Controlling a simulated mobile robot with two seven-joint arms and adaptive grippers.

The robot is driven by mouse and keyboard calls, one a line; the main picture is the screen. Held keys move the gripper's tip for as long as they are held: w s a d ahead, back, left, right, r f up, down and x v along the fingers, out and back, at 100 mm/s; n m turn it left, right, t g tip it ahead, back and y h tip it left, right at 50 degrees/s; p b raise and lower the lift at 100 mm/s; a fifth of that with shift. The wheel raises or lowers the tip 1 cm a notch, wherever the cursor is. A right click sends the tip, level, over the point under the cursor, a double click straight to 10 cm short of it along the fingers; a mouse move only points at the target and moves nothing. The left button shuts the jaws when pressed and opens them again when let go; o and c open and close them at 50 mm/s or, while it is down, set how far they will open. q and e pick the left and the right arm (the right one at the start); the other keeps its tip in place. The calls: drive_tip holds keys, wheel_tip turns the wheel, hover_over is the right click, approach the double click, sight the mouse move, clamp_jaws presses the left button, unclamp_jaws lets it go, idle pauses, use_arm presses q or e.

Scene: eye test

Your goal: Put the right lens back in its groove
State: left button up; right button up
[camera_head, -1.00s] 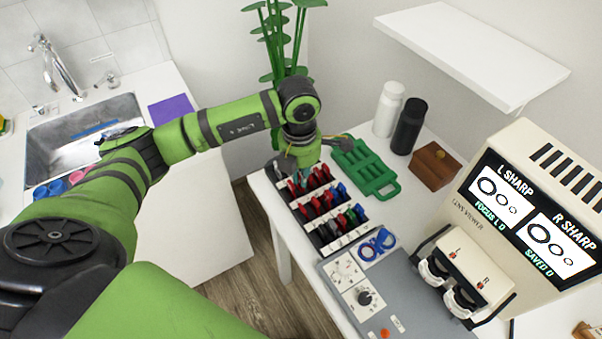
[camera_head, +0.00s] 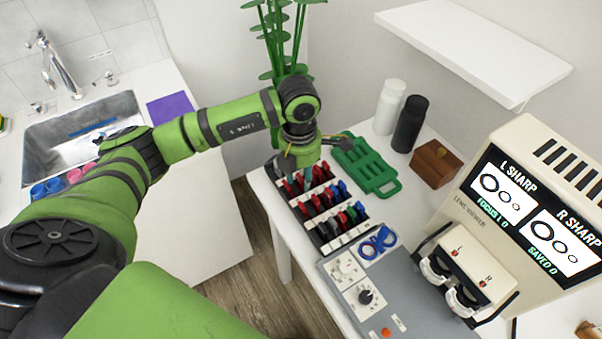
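A lens rack (camera_head: 348,238) with rows of grooves stands on the white table, holding several red, blue, green and black lenses (camera_head: 318,174). My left gripper (camera_head: 289,176) points down over the rack's far left end. Its fingers are small and partly hidden by my wrist, so I cannot tell whether they are open or hold a lens. Which lens is the right one cannot be told. Blue trial frames (camera_head: 377,243) lie at the rack's near end. My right gripper is out of view.
A cream lens viewer (camera_head: 478,212) with a screen reading "L SHARP" and "R SHARP" stands right, with a grey control panel (camera_head: 405,300) before it. A green tray (camera_head: 366,163), white and black bottles (camera_head: 408,126), and a brown box (camera_head: 436,164) stand behind. A shelf (camera_head: 475,50) overhangs.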

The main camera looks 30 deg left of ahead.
use_arm(q)
wheel_tip(320, 180, up, 12)
drive_tip(key=shift+s, duration=0.2)
drive_tip(key=shift+f, duration=0.15)
idle(0.5)
